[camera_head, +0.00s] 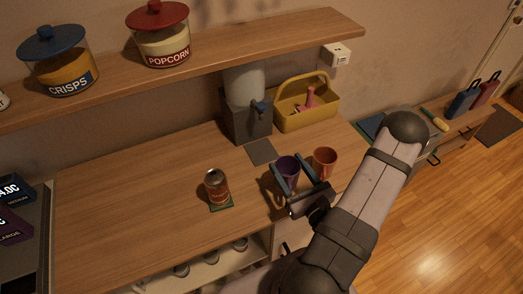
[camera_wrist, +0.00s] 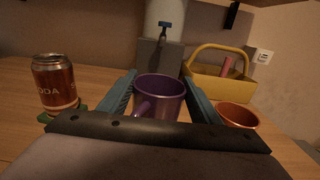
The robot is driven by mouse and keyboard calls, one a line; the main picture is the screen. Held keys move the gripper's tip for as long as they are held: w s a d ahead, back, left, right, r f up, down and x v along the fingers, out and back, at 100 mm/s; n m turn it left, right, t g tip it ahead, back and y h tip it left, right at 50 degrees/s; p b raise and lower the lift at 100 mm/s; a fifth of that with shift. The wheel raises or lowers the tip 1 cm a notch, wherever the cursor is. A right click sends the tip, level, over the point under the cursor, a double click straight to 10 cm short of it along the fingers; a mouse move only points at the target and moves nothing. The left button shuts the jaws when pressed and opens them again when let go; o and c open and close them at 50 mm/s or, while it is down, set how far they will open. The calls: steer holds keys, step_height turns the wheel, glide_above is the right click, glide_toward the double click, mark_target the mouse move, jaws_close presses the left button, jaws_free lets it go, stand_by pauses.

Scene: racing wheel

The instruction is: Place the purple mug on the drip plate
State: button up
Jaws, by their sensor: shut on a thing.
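The purple mug (camera_head: 288,170) is upright between the fingers of my gripper (camera_head: 292,178), which is shut on it. The mug also fills the middle of the wrist view (camera_wrist: 160,97), with its handle toward the camera and a finger on each side. I cannot tell whether its base touches the counter. The drip plate (camera_head: 262,152) is a flat grey square in front of the grey dispenser (camera_head: 245,115), behind and to the left of the mug. In the wrist view the mug hides the plate.
An orange mug (camera_head: 325,160) stands close on the right of my gripper. A soda can (camera_head: 216,186) on a green coaster (camera_head: 222,206) is to the left. A yellow basket (camera_head: 305,112) is right of the dispenser. A shelf (camera_head: 200,66) overhangs the back.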

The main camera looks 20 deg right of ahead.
steer(key=w+b, duration=1.2)
steer(key=b, duration=0.2)
steer(key=shift+b, duration=0.35)
steer(key=shift+w+f+b, duration=0.15)
steer(key=shift+w+f, duration=0.4)
steer(key=shift+w, duration=0.45)
steer(key=shift+w+f+b, duration=0.1)
steer(key=shift+w+f, duration=0.45)
steer(key=shift+w, duration=0.45)
steer(key=shift+w+f+b, duration=0.15)
steer(key=shift+w+f, duration=0.4)
steer(key=shift+w, duration=0.45)
steer(key=shift+f, duration=0.15)
steer(key=o, duration=1.3)
